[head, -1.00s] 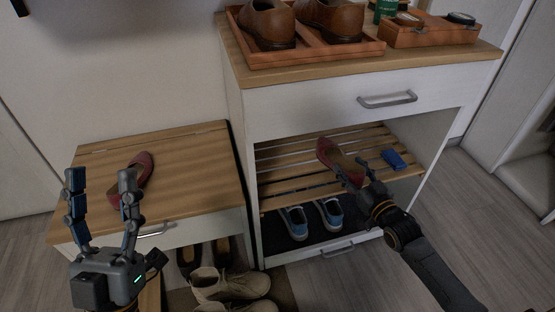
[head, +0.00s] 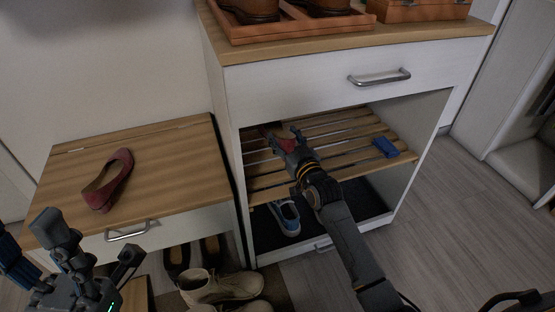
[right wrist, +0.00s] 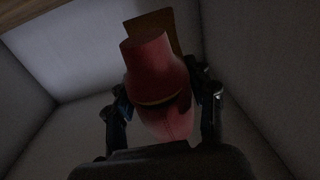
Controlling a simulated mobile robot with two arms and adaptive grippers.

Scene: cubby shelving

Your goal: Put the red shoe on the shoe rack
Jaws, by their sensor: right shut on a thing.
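My right gripper (head: 290,140) is shut on a red shoe (head: 272,129) inside the open cabinet, at the back left over the slatted wooden shoe rack (head: 345,155). The arm hides much of this shoe, and I cannot tell if it touches the slats. In the right wrist view the red shoe (right wrist: 157,80) sits between the two fingers. Another red shoe (head: 110,180) lies on the wooden bench top at left. My left gripper (head: 32,240) is open and empty in front of the bench, partly cut off by the frame.
A blue object (head: 385,147) lies at the rack's right. A blue shoe (head: 286,216) stands on the dark floor of the cabinet below. Beige shoes (head: 220,287) stand on the floor in front. The cabinet's drawer front (head: 300,85) overhangs the opening. The rack's middle is clear.

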